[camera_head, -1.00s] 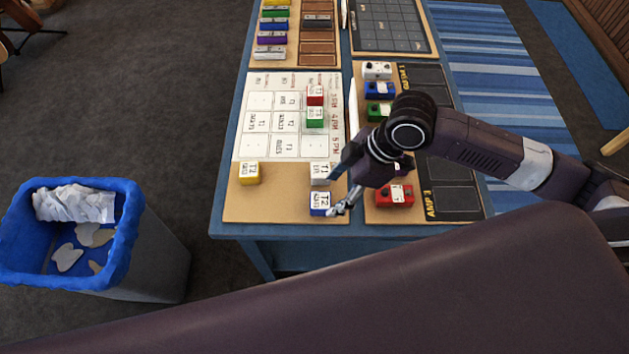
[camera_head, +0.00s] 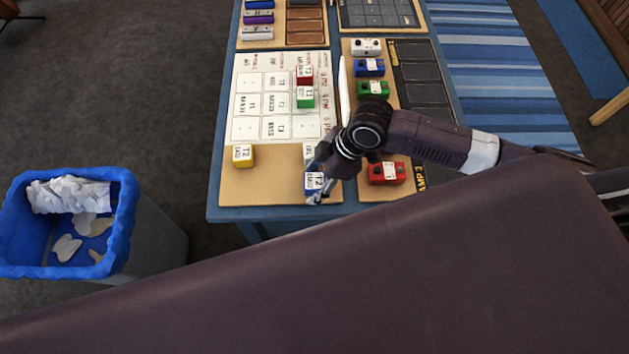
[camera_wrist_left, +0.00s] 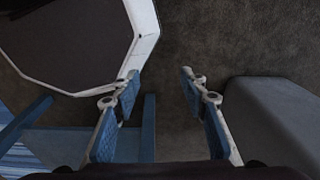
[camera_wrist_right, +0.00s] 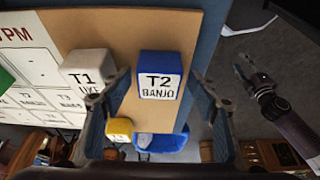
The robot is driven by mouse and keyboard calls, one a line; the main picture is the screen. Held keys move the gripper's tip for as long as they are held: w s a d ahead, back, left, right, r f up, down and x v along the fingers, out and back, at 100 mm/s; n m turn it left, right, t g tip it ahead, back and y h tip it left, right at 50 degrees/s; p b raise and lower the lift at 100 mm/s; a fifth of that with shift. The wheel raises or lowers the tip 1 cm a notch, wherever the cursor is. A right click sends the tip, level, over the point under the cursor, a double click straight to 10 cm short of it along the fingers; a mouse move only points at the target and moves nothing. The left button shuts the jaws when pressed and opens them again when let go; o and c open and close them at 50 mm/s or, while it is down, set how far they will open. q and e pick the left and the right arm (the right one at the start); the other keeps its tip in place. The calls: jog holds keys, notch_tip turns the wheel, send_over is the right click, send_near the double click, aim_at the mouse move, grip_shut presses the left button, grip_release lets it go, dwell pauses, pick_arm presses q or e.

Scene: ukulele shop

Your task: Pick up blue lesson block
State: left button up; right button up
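The blue lesson block (camera_head: 315,182), with a white "T2 BANJO" label, sits at the near edge of the board on the table. In the right wrist view the blue block (camera_wrist_right: 163,70) lies ahead between the fingers of my right gripper (camera_wrist_right: 158,92). That gripper is open, with a gap visible on each side of the block. In the head view my right gripper (camera_head: 320,172) is at the block and partly covers it. My left gripper (camera_wrist_left: 158,76) is open and empty, away from the blocks, with floor between its fingers.
A white "T1 UKE" block (camera_wrist_right: 88,66) stands close beside the blue one. A yellow block (camera_head: 243,156) is to the left, and a red block (camera_head: 386,173) to the right. Red and green blocks sit on the schedule sheet (camera_head: 250,125). A blue-rimmed bin (camera_head: 125,205) stands left.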

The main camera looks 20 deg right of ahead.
jog(key=shift+w, duration=0.1)
jog(key=c, duration=1)
jog(key=shift+c, duration=0.5)
pick_arm(q)
jog(key=shift+s+a+f, duration=0.1)
jog(key=shift+s+a, duration=0.05)
jog(key=shift+s, duration=0.7)
pick_arm(e)
jog(key=shift+r, duration=0.1)
